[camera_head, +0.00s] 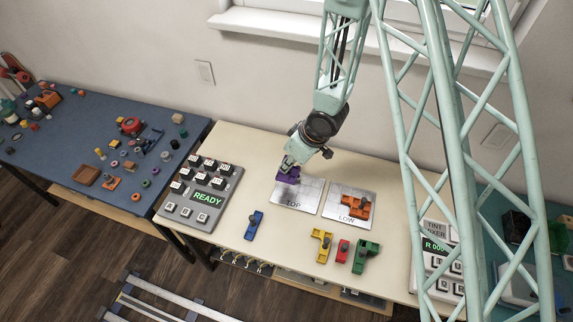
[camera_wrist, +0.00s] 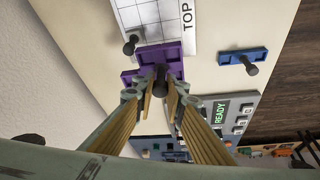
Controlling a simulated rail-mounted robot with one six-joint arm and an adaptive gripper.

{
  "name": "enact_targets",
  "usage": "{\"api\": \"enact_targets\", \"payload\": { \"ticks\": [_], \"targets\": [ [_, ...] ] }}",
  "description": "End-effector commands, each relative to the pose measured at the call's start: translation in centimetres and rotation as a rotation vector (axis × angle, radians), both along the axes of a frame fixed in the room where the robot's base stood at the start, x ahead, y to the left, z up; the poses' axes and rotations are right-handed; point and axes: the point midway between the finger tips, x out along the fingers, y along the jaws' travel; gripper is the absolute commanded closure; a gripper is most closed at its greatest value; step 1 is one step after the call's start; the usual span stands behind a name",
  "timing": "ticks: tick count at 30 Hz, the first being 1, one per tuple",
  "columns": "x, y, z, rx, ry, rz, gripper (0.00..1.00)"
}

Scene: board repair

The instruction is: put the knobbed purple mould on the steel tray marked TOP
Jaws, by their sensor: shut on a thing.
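The purple mould (camera_head: 288,177) is at the back left of the steel tray marked TOP (camera_head: 302,195). In the wrist view the purple mould (camera_wrist: 158,57) overlaps the end of the gridded TOP tray (camera_wrist: 150,14), with part of it past the tray's edge. I cannot tell whether it touches the tray or hangs just above it. My gripper (camera_head: 289,166) is shut on the mould's dark knob, and its fingers also show in the wrist view (camera_wrist: 160,100). The fingers partly hide the mould in the head view.
The LOW tray (camera_head: 334,210) beside it bears an orange mould (camera_head: 355,207). Blue (camera_head: 254,225), yellow (camera_head: 321,244), red (camera_head: 342,250) and green (camera_head: 365,256) moulds lie in front. A READY button panel (camera_head: 207,198) stands left.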

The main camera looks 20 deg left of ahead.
Motion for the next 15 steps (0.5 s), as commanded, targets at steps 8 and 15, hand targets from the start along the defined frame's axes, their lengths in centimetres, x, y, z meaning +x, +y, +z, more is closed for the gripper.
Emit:
{"api": "enact_targets", "payload": {
  "ticks": [8, 15],
  "targets": [
    [0.0, 0.0, -0.6, 0.000, 0.000, 0.000, 1.00],
    [0.0, 0.0, -1.9, 0.000, 0.000, 0.000, 1.00]
  ]
}}
